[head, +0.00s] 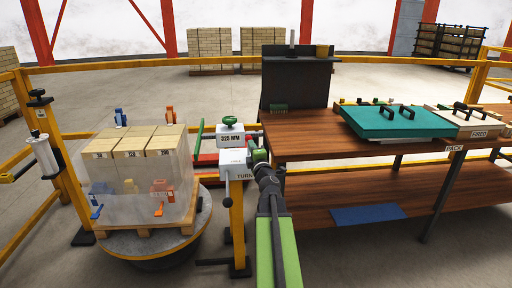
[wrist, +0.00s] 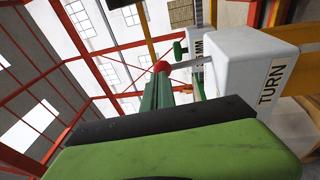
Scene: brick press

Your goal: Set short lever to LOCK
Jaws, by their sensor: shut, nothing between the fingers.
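A white unit on a yellow post stands left of the wooden table in the head view. Its upper box (head: 230,137) reads "325 MM" and has a green knob (head: 230,121) on top. Its lower box (head: 234,163) has small lettering too blurred to read surely, and "TURN" beside it. A thin dark lever (head: 227,195) hangs below its left side. In the wrist view a red ball knob (wrist: 161,67) on a metal rod sticks out from the white box (wrist: 245,65). My gripper (head: 260,160) is shut and empty, close to the right side of the lower box; contact is unclear.
A long green bar (head: 198,137) is left of the unit. A wrapped brick pallet (head: 140,215) stands on a round turntable (head: 198,229) at left. The wooden table (head: 300,145) at right carries a teal lid (head: 385,122). Yellow rails (head: 120,64) surround the area.

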